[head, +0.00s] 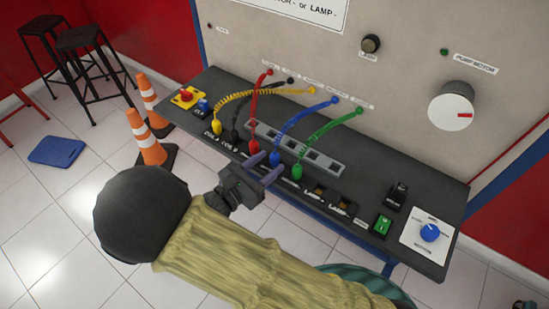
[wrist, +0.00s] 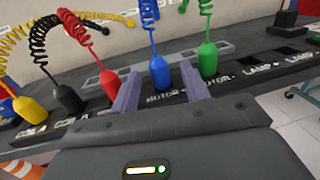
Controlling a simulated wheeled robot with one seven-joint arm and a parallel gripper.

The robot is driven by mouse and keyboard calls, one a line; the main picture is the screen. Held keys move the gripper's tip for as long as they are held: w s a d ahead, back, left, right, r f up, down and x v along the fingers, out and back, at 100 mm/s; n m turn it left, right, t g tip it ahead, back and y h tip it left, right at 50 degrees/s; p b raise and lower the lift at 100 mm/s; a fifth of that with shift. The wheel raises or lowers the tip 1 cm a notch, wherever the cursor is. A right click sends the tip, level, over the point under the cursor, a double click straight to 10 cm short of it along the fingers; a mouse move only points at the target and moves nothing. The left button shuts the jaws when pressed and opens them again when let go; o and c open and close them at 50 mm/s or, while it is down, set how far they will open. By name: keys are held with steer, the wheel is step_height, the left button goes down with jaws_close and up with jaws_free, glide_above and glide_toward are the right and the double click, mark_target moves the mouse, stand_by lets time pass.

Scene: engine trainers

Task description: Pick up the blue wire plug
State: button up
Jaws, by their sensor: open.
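The blue wire plug (head: 275,158) stands upright on the front strip of the dark panel, with a coiled blue wire running up to the backboard. My gripper (head: 266,165) is open and reaches in from the front, low over the panel. In the wrist view the blue plug (wrist: 159,72) shows between the two purple fingers of my gripper (wrist: 158,88). The fingers do not close on it, and I cannot tell how far in between them it sits.
A red plug (head: 253,146) stands left of the blue one, a green plug (head: 297,171) close on the right. Black (wrist: 68,99) and yellow (wrist: 28,109) plugs are farther left. Their coiled wires arch behind. A grey slotted strip (head: 322,161) lies behind; the panel's front right holds a green switch (head: 382,224).

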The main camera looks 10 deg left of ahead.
mark_target(271, 160)
steer(key=x, duration=0.3)
steer(key=shift+w+d, duration=0.1)
steer(key=shift+w, duration=0.15)
jaws_close()
steer(key=shift+r, duration=0.15)
step_height(271, 160, up, 10)
steer(key=shift+f+p, duration=0.1)
steer(key=shift+p, duration=0.35)
stand_by(0.5)
